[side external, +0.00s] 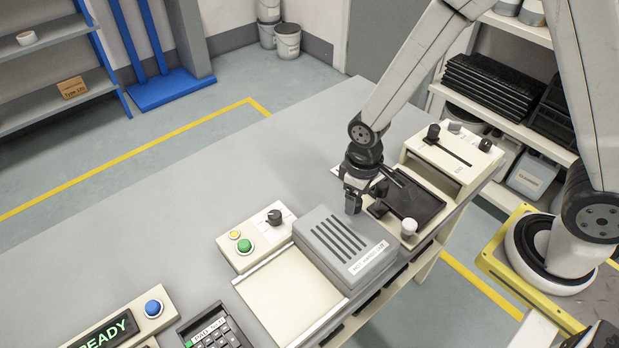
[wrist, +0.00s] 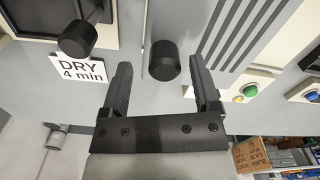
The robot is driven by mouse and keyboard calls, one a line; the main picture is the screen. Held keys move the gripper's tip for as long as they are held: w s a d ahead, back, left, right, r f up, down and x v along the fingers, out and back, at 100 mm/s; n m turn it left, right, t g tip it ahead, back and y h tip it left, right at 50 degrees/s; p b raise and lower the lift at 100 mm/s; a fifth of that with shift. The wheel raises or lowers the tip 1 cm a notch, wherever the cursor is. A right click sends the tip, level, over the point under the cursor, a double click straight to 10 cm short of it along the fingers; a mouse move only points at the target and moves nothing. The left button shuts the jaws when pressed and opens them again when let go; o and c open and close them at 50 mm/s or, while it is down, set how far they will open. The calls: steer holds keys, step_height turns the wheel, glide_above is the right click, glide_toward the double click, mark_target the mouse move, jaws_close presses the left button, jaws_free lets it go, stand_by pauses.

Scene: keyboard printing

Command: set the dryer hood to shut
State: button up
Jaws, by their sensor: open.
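The dryer hood (side external: 340,250) is a grey box with dark slots and a label on its front edge. It sits at the right part of the dryer, with a cream bed (side external: 285,300) bare to its left. In the wrist view the slotted hood (wrist: 232,45) is at upper right. My gripper (side external: 366,198) is open and points down by the hood's far right corner. In the wrist view a black knob (wrist: 164,62) stands between the fingertips of my gripper (wrist: 160,82), with gaps on both sides. Its mount is partly hidden.
A cream unit with a black plate (side external: 415,198) and a pale knob (side external: 408,227) stands right of the hood. A panel with a green button (side external: 244,246) and dial is to the left. A "DRY 4 min" label (wrist: 82,70) lies beside another black knob (wrist: 78,40).

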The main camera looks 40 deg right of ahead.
steer(key=shift+r, duration=3.3)
steer(key=shift+d, duration=0.1)
steer(key=s+d+r+m+t, duration=0.2)
steer(key=s+d+r+m, duration=0.1)
steer(key=d, duration=0.5)
steer(key=shift+s+t, duration=0.3)
steer(key=shift+s, duration=0.15)
